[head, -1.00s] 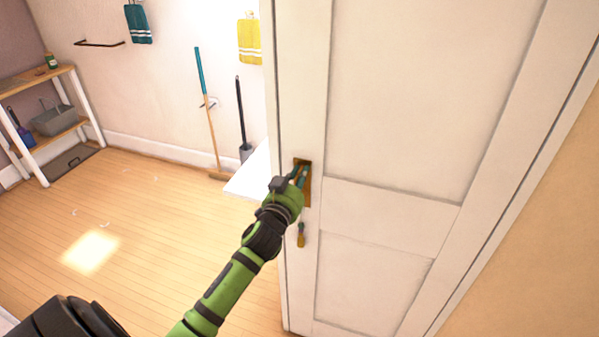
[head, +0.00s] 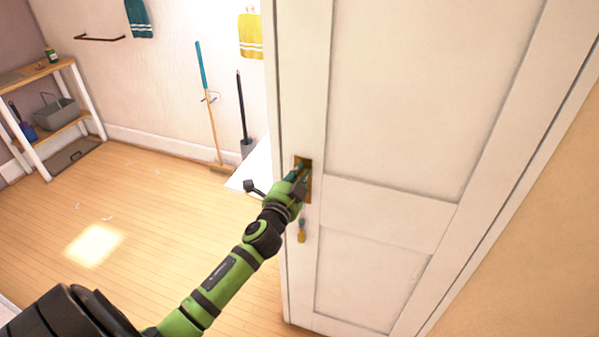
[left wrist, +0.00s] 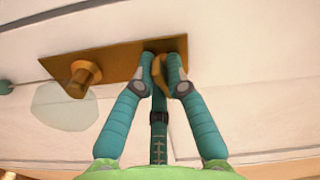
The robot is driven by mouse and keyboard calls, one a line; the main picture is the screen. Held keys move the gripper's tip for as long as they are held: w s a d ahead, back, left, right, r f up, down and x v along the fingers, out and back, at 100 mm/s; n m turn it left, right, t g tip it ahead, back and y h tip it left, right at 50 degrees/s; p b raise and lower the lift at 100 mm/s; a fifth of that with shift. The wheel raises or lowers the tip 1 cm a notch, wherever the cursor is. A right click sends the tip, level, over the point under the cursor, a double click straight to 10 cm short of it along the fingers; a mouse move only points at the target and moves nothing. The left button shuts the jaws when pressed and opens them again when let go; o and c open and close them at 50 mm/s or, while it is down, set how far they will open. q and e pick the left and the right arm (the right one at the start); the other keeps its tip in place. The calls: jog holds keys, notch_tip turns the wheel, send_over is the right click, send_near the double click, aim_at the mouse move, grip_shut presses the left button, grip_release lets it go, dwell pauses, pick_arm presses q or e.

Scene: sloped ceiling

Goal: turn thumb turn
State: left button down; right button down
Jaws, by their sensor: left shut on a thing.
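The thumb turn (left wrist: 158,70) is a small brass piece on a brass plate (left wrist: 110,68) on the white door. A round brass knob (left wrist: 82,78) sticks out of the same plate to the left. In the head view, my left gripper (head: 298,178) is at the plate (head: 309,182) near the door's left edge, and it covers the thumb turn. My right gripper is not in view.
The white door (head: 390,120) stands beside an opening to a room with a wooden floor (head: 150,215). A shelf (head: 60,100) and a broom (head: 207,105) stand at the far wall.

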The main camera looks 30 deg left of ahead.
pick_arm(q)
jog(key=shift+m, duration=1.3)
jog(key=c, duration=1.2)
grip_release()
jog(key=shift+c, duration=0.2)
jog(key=v, duration=1.2)
jog(key=shift+a, duration=0.1)
